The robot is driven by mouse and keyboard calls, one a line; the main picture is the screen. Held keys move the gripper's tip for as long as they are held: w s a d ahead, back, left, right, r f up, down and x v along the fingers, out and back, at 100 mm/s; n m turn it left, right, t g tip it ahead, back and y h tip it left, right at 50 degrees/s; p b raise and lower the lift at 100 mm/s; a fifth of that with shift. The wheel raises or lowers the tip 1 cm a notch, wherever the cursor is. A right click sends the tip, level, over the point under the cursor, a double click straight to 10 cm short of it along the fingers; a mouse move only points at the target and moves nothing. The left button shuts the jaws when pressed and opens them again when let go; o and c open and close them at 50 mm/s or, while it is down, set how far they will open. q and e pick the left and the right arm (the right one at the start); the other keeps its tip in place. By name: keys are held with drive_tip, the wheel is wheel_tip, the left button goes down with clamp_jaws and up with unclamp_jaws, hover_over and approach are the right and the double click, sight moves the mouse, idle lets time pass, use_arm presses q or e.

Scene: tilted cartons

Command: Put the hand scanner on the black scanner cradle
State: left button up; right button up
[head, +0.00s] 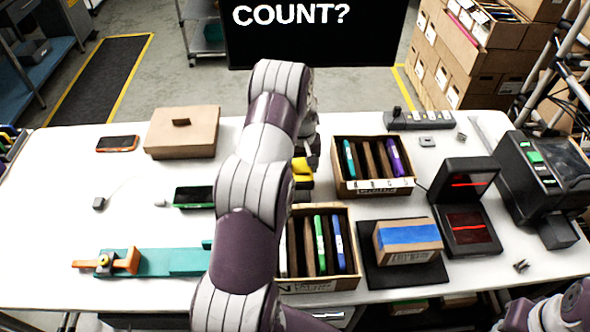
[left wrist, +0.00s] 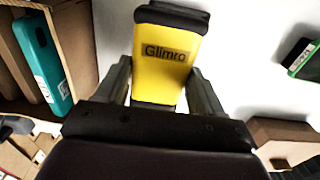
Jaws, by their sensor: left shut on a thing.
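The hand scanner is yellow with black ends and a "Glimro" label; in the left wrist view the scanner (left wrist: 165,78) sits between the fingers of my left gripper (left wrist: 163,88), which is shut on it. In the head view my arm hides most of the scanner (head: 303,176), and my left gripper (head: 306,163) is near the table's middle, left of the rear carton. A black two-panel device with red lit windows (head: 466,232) stands at the right; I cannot tell whether it is the scanner cradle. My right gripper is out of view.
Two open cartons of coloured cases, a rear one (head: 374,187) and a front one (head: 322,286), stand beside my arm. A blue-topped box (head: 408,240) sits on a black pad. A closed brown box (head: 182,138) is at the back left. White table shows between things at the left.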

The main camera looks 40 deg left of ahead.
use_arm(q)
drive_tip(key=shift+a+f, duration=0.45)
drive_tip(key=shift+a, duration=0.15)
drive_tip(key=shift+a+f, duration=0.4)
drive_tip(key=shift+a, duration=0.2)
drive_tip(key=f, duration=0.1)
drive_tip(key=f+p, duration=0.2)
drive_tip(key=shift+s+d+f, duration=0.2)
drive_tip(key=shift+d, duration=0.05)
drive_tip(key=shift+w+a+f, duration=0.15)
drive_tip(key=shift+f, duration=0.15)
drive_tip(key=o, duration=0.5)
drive_tip(key=shift+f+b, duration=0.1)
drive_tip(key=shift+b, duration=0.2)
drive_tip(key=o, duration=0.4)
drive_tip(key=shift+o, duration=0.2)
